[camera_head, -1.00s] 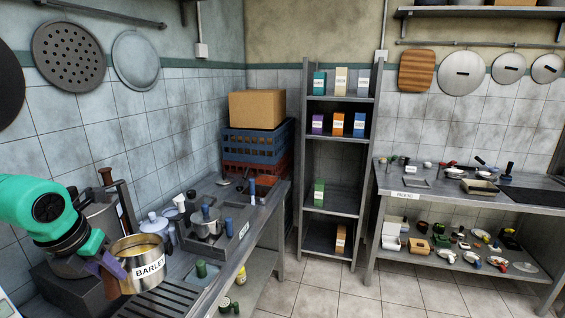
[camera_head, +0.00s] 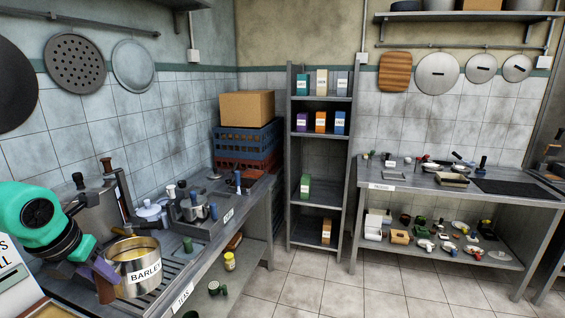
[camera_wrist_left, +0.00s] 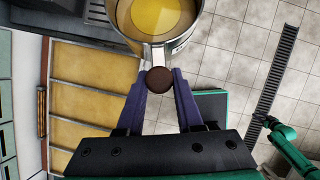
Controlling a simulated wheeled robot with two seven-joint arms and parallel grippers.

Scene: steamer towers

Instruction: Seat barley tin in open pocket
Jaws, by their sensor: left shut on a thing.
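The barley tin (camera_head: 134,268) is a round metal pot with a white BARLEY label and yellow contents. It also shows at the top of the left wrist view (camera_wrist_left: 172,50), cut off by the frame edge. My left gripper (camera_head: 108,280) is shut on the tin's brown handle, which shows between the purple fingers in the left wrist view (camera_wrist_left: 158,80). The tin is held upright, in front of the left counter. A tray with wide yellow-tan strips (camera_wrist_left: 95,95) lies below and left of the tin in the left wrist view; I cannot tell which pocket is open.
The left counter (camera_head: 210,262) carries a TEAS label, a large pot (camera_head: 95,212) and several small jars. A tall shelf (camera_head: 320,180) with small boxes stands at the back. A second counter (camera_head: 460,190) stands at right. The tiled floor (camera_head: 330,295) between is clear.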

